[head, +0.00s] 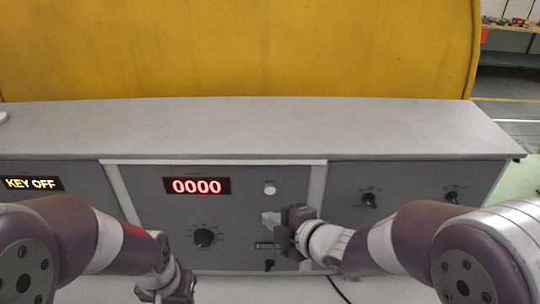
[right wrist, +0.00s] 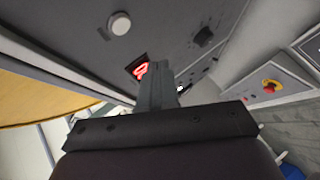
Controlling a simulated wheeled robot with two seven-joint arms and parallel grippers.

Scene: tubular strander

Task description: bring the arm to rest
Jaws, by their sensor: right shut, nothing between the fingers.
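My right arm reaches in from the right of the head view. Its gripper (head: 284,238) is in front of the grey control panel (head: 253,190), just below a round white button (head: 270,188). In the right wrist view the fingers (right wrist: 156,84) are together with nothing between them. Whether they touch the panel is not clear. My left arm comes in from the left, and its gripper (head: 168,288) is low at the bottom edge, partly cut off. Its fingers do not show clearly.
The right wrist view shows a red emergency button (right wrist: 271,87).

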